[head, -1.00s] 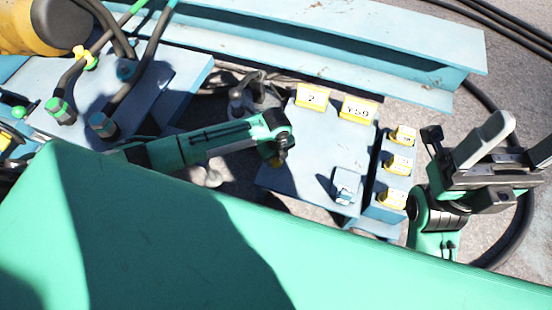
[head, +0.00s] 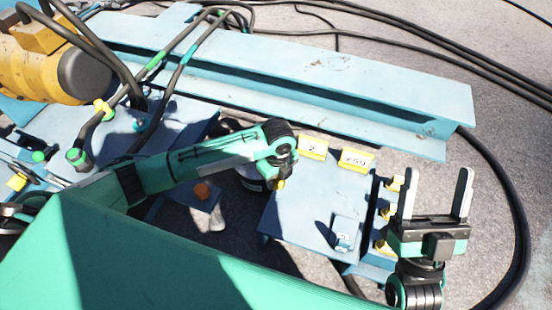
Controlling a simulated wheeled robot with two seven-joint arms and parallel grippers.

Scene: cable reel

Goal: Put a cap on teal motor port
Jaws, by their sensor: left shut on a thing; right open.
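My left gripper (head: 281,172) is at the end of the green arm from the left. It points down and its fingers are mostly hidden. A small yellow piece, seemingly a cap (head: 279,184), shows at its tip, by the left edge of the blue plate. My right gripper (head: 436,200) is open and empty, fingers pointing up in the picture, right of several yellow caps (head: 396,183) on a blue rack, which it partly covers. A small teal fitting (head: 138,125) is at upper left among cables. I cannot tell which fitting is the teal motor port.
A long blue beam (head: 300,75) lies behind. Black cables (head: 520,210) curve at right. A yellow-and-black cylinder (head: 80,75) is at upper left.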

